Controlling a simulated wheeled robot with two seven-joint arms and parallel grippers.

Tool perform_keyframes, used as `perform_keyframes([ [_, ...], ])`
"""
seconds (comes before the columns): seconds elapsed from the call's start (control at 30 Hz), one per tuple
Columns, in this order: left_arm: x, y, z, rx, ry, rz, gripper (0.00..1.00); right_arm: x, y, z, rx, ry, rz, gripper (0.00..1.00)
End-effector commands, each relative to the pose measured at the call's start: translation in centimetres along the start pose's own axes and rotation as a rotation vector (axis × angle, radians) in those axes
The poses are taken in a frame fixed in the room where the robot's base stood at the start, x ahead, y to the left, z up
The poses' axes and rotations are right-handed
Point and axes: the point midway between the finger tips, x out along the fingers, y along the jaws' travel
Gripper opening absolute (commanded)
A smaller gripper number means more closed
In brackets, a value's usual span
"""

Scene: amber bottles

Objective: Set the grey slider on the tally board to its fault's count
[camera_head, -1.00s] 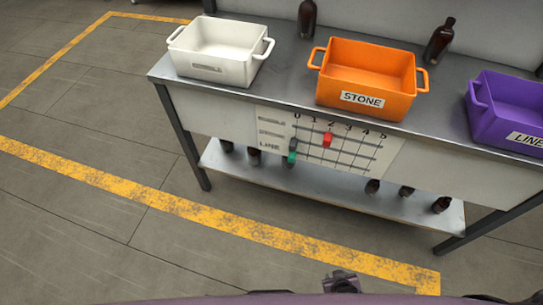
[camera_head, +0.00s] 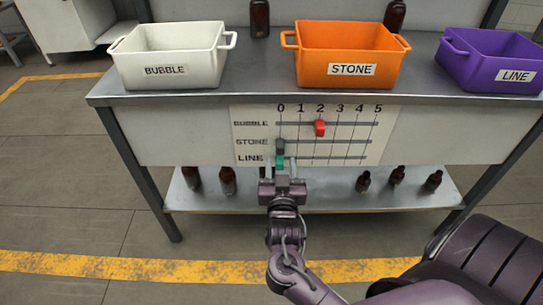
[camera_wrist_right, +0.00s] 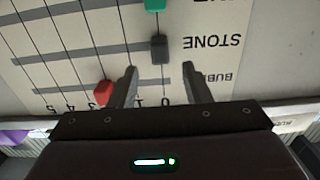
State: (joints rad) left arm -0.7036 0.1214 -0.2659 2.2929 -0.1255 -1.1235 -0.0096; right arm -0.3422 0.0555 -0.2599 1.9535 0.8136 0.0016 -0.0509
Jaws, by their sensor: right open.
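The tally board (camera_head: 385,125) is on the front of the bench, with rows BUBBLE, STONE and LINE and columns 0 to 5. The grey slider (camera_head: 280,147) is at 0 on the STONE row; it also shows in the right wrist view (camera_wrist_right: 160,49). The red slider (camera_head: 320,128) is at 2 on the BUBBLE row. The green slider (camera_head: 280,162) is at 0 on the LINE row. My right gripper (camera_head: 281,172) is open in front of the board. In the wrist view the grey slider appears between and just beyond its fingertips (camera_wrist_right: 160,70). My left gripper is out of view.
A white BUBBLE bin (camera_head: 168,70), an orange STONE bin (camera_head: 350,69) and a purple LINE bin (camera_head: 490,75) stand on the bench. Two dark bottles stand behind them. Several more bottles are on the lower shelf (camera_head: 325,200). The red slider (camera_wrist_right: 103,93) is close beside one finger.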

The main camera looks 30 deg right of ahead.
Motion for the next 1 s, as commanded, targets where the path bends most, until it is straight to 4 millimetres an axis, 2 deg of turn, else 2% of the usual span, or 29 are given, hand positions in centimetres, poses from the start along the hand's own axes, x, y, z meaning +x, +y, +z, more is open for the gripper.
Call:
perform_keyframes([
  [0.1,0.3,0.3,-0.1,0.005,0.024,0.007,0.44,2.1,0.0,0.1,-0.002,0.003,0.000,0.44],
  [0.3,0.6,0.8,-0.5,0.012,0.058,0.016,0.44,4.8,-0.1,0.1,-0.001,0.002,-0.001,0.44],
  [0.47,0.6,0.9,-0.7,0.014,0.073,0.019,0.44,5.7,0.0,0.1,-0.001,-0.002,-0.001,0.44],
  [0.7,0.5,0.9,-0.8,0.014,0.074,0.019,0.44,5.7,0.0,0.1,-0.001,-0.002,-0.002,0.44],
  [1.0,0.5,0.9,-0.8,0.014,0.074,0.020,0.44,5.7,0.0,0.1,-0.001,-0.002,-0.002,0.04],
])
